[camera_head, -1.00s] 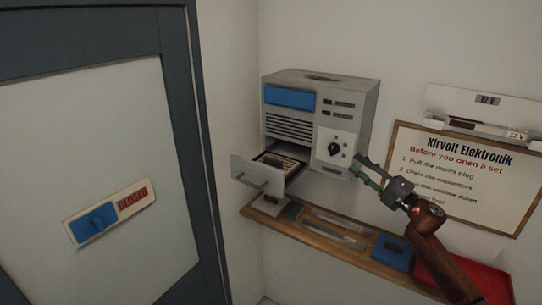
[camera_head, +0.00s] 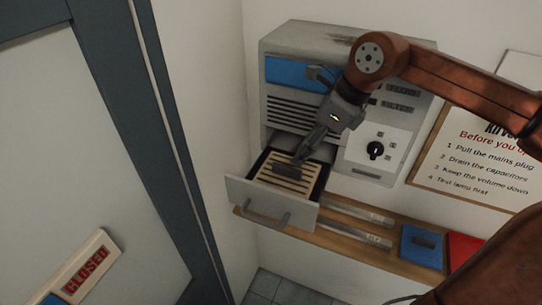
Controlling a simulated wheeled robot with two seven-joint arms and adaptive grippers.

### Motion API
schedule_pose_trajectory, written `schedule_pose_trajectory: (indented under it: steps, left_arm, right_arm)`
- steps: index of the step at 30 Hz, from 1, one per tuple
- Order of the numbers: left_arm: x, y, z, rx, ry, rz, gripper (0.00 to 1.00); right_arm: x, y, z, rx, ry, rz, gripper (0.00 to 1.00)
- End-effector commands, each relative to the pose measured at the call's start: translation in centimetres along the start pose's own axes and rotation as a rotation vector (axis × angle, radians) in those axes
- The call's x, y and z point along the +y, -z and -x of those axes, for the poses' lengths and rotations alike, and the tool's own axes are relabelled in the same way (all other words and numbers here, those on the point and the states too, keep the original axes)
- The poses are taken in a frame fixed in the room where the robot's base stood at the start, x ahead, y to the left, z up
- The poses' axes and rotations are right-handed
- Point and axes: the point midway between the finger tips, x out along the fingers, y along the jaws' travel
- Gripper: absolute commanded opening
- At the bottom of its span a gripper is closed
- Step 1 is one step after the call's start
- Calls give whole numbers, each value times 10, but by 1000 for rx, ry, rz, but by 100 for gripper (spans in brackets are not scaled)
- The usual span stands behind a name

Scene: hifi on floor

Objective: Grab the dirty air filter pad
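The air filter pad (camera_head: 270,177), tan with dark slats and a dark tab in its middle, lies in the open drawer (camera_head: 262,203) of the grey hi-fi unit. My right gripper (camera_head: 299,161) reaches down from the upper right, its fingertips over the pad at the dark tab. The fingers look close together, but I cannot tell whether they grip the tab. The gripper hides part of the pad's right side. My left gripper is out of view.
The grey unit (camera_head: 290,45) has a knob panel (camera_head: 375,150) to the right of the drawer. A wooden shelf (camera_head: 330,240) below holds clear packets and a blue item (camera_head: 422,246). A door with a CLOSED sign (camera_head: 86,268) stands at the left.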

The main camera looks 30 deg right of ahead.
Motion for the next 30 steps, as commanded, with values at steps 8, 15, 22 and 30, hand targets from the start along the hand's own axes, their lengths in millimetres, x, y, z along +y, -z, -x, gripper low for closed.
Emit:
schedule_pose_trajectory:
  steps: [8,15,22,30]
  left_arm:
    - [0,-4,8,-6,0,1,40]
    - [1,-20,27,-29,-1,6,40]
    - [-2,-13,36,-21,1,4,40]
    - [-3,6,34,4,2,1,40]
  right_arm:
    - [4,2,-24,34,5,16,32]
    - [4,-4,-51,36,3,18,32]
    - [3,-4,-78,28,5,17,32]
    - [3,-3,-80,26,6,16,31]
